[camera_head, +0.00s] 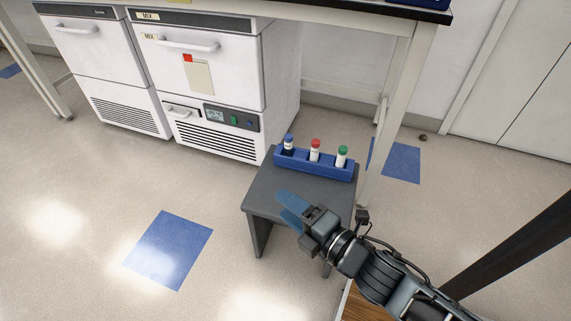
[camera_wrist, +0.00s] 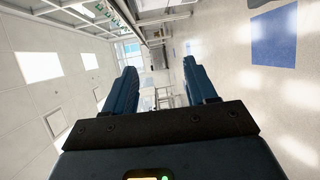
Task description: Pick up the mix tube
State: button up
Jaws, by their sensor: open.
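Three small tubes stand upright in a blue rack (camera_head: 315,168) in the head view. They are a blue-capped tube (camera_head: 288,142), a red-capped tube (camera_head: 315,151) and a green-capped tube (camera_head: 341,157). Each has a whitish body or label; I cannot read the writing, so I cannot tell which is the mix tube. My gripper (camera_head: 284,202) has blue fingers and is in front of the rack, lower in the picture and apart from it. In the wrist view my gripper (camera_wrist: 159,70) is open with nothing between its fingers; no tube shows there.
The rack sits on a small grey stool (camera_head: 262,192). A white appliance (camera_head: 205,62) with "MIX" labels stands behind it to the left, beside another white unit (camera_head: 95,55). A bench leg (camera_head: 392,100) rises behind the rack. Open floor lies left of the stool.

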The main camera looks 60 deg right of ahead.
jog(key=w+d+f+n+h+b, duration=0.25)
jog(key=d+f+n+b, duration=0.2)
jog(key=d, duration=0.25)
jog(key=w+d+f+n+h+b, duration=0.1)
jog(key=w+d+f+n+b, duration=0.25)
jog(key=d+f, duration=0.25)
jog(key=n+g+h+b, duration=0.2)
jog(key=n+h+b, duration=0.1)
jog(key=n+b, duration=0.15)
send_near(290, 145)
jog(key=x, duration=0.3)
jog(key=shift+w+a+p, duration=0.2)
jog(key=shift+a+p, duration=0.05)
jog(key=shift+p, duration=0.15)
jog(key=shift+w+d+n, duration=0.2)
jog(key=shift+w+d, duration=0.1)
jog(key=shift+d, duration=0.25)
jog(key=shift+w+d+n, duration=0.15)
jog(key=shift+w+d, duration=0.15)
jog(key=shift+d, duration=0.3)
jog(key=shift+x, duration=3.05)
jog(key=shift+a+f, duration=0.1)
jog(key=shift+f, duration=0.05)
jog(key=shift+c, duration=0.2)
jog(key=c, duration=1)
jog(key=shift+o, duration=0.2)
